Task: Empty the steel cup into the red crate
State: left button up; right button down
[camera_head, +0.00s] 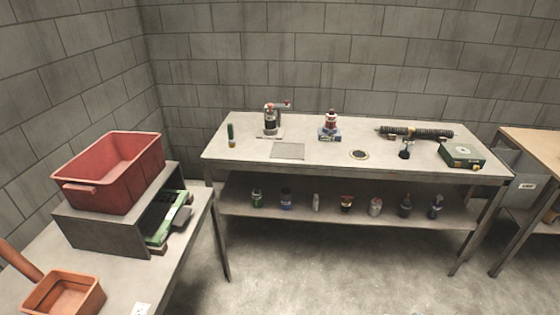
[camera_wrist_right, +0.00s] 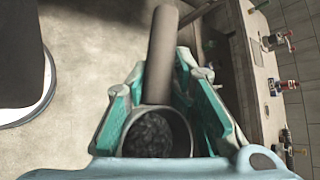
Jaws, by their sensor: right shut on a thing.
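The red crate (camera_head: 108,172) stands at the left in the head view, on top of a dark grey stand, with its open top up; its inner floor is partly in sight. In the right wrist view, my right gripper (camera_wrist_right: 165,70) has its teal fingers on either side of a grey cup (camera_wrist_right: 189,128) and is shut on it. Dark lumps (camera_wrist_right: 152,136) lie inside the cup. A long grey-brown handle (camera_wrist_right: 161,50) sticks out from the cup between the fingers. Neither gripper shows in the head view, and the left one is in no view.
The dark stand (camera_head: 95,236) has a green item (camera_head: 164,222) in its open side. A small orange box (camera_head: 65,294) sits at its front. A long workbench (camera_head: 225,147) at the back holds several devices and a green case (camera_head: 461,153). Bare floor lies between the tables.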

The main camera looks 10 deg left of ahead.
aim_at(110, 176)
jog(key=i, duration=2.05)
jog(key=u, duration=3.65)
